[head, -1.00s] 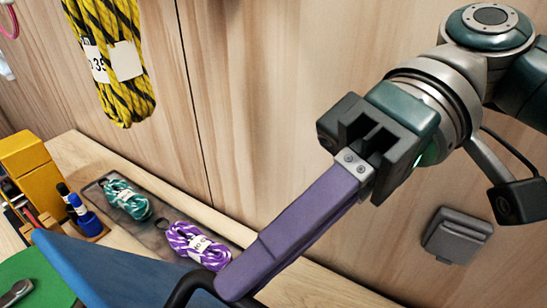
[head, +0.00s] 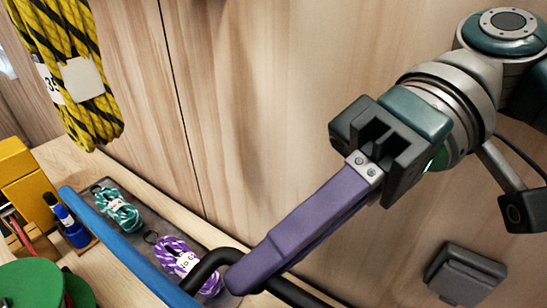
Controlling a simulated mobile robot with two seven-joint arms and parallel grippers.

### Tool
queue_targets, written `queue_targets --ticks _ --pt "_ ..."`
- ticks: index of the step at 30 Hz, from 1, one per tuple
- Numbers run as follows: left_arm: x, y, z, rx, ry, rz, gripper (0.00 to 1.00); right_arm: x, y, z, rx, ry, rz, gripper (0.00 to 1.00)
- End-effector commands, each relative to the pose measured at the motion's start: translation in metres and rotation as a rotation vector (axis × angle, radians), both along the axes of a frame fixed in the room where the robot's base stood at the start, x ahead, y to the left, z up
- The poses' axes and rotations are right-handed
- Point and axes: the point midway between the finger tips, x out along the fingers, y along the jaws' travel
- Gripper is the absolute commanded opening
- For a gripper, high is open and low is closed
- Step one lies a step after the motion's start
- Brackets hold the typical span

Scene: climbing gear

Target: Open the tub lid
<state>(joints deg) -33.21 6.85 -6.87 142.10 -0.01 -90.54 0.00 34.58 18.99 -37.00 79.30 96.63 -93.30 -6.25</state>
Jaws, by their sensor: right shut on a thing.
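The tub lid (head: 125,247) shows as a blue panel seen nearly edge-on at the lower left, running down to the bottom edge. A black bar handle (head: 208,264) curves up by its near end. My right gripper (head: 238,281) reaches in from the upper right with long purple fingers. Its fingertips are shut on the black handle. The fingers hide part of the bar, which continues to their right. The tub body is not clearly visible. My left gripper is not in view.
A teal cord coil (head: 118,211) and a purple cord coil (head: 180,262) lie on a grey tray (head: 150,232) behind the lid. A yellow-black rope (head: 72,75) hangs on the wooden wall. A green round object (head: 30,284) and a blue bottle (head: 70,226) are at left.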

Motion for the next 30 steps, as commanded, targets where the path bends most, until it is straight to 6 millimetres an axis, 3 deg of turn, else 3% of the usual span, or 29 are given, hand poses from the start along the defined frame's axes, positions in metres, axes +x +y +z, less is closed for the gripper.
queue_targets --ticks 1,2,3,10,25,30 --pt "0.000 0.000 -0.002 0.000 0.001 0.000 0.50 -0.004 -0.005 -0.013 -0.034 0.009 0.006 0.00" --pt "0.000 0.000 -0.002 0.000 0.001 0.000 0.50 -0.004 -0.005 -0.013 -0.034 0.009 0.006 0.00" --pt "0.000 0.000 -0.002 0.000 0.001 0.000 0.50 -0.004 -0.005 -0.013 -0.035 0.009 0.006 0.19" --pt "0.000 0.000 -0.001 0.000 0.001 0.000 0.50 -0.003 -0.004 -0.009 -0.028 0.004 0.005 0.45" --pt "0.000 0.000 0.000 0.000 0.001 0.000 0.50 -0.001 -0.002 -0.004 -0.019 -0.001 0.003 0.45" --pt "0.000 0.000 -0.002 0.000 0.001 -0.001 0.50 -0.001 -0.002 0.014 -0.017 -0.006 0.004 0.45"
